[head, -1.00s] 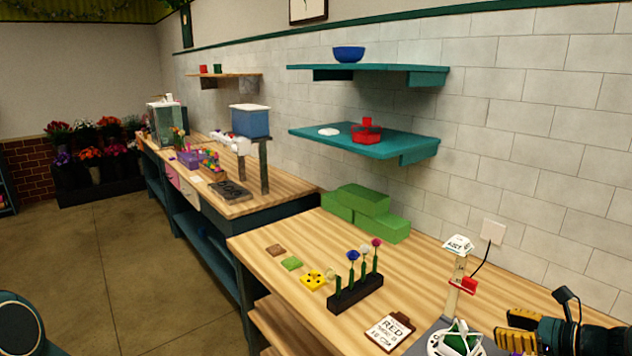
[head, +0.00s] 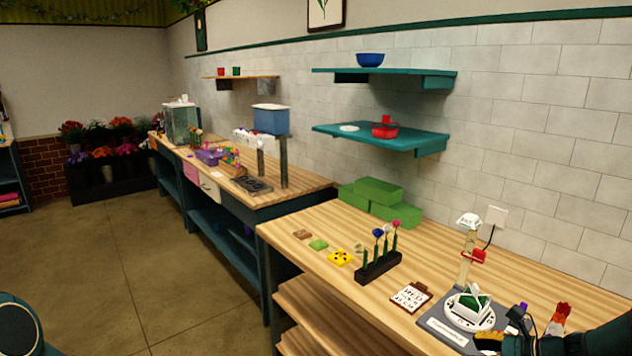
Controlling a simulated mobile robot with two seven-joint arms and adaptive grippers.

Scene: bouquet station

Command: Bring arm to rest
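One of my grippers shows at the lower right of the head view, with yellow-orange finger pads (head: 489,340) near the picture's bottom edge, beside the turntable scale. It is partly cut off and seen edge-on, so I cannot tell how far it is open. No held object shows. The arm's dark links come in from the right, so it is my right one. Of my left arm only a dark rounded part shows at the lower left edge; its gripper is out of view.
The near wooden table (head: 330,228) bears a flower rack (head: 378,268), a clipboard card (head: 410,296), a weighing-like device (head: 455,325) with a post, and green foam blocks (head: 380,203). An orange-red and white object (head: 558,318) stands at the right. Floor at left is clear.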

